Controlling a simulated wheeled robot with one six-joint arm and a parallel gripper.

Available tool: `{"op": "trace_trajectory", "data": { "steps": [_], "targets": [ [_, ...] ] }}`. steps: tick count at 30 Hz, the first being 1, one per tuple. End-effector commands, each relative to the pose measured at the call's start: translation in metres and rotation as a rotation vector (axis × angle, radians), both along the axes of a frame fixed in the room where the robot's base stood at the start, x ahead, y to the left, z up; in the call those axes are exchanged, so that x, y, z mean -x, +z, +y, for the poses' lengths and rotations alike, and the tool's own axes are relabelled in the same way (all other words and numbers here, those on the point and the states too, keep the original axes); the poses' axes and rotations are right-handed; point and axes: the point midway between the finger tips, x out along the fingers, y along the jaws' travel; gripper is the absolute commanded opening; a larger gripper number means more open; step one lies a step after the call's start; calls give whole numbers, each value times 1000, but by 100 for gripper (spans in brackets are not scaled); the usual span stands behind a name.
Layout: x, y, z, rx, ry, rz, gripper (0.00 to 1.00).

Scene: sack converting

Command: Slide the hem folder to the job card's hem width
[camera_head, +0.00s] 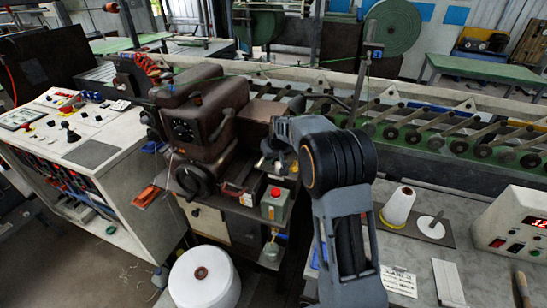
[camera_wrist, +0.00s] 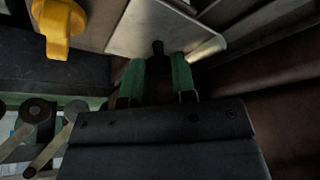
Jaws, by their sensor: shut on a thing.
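In the wrist view, my gripper (camera_wrist: 157,66) has its two green-padded fingers on either side of a small dark knob (camera_wrist: 157,47) and is shut on it. The knob stands at the edge of a pale metal plate (camera_wrist: 150,24), which looks like part of the hem folder. In the head view, my arm reaches to the brown sewing machine (camera_head: 198,113), and the gripper is mostly hidden at its right side. A white printed sheet (camera_head: 398,281), possibly the job card, lies on the right table; its text is too small to read. No hem scale is legible.
A yellow part (camera_wrist: 58,28) hangs close by at the upper left of the wrist view. A box with a red button (camera_head: 274,204) sits below the machine. A white thread cone (camera_head: 398,207) and a red-digit display box (camera_head: 512,229) stand on the right table.

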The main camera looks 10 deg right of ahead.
Motion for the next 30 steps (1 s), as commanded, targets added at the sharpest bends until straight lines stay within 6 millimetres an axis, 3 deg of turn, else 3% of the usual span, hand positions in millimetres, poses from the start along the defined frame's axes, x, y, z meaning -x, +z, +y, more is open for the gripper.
{"op": "trace_trajectory", "data": {
  "steps": [18, 19, 26, 30],
  "targets": [
    [-6, 0, 8, 0, 0, 0, 0],
    [-6, 0, 8, 0, 0, 0, 26],
    [-6, 0, 8, 0, 0, 0, 48],
    [-6, 0, 8, 0, 0, 0, 49]
  ]
}}
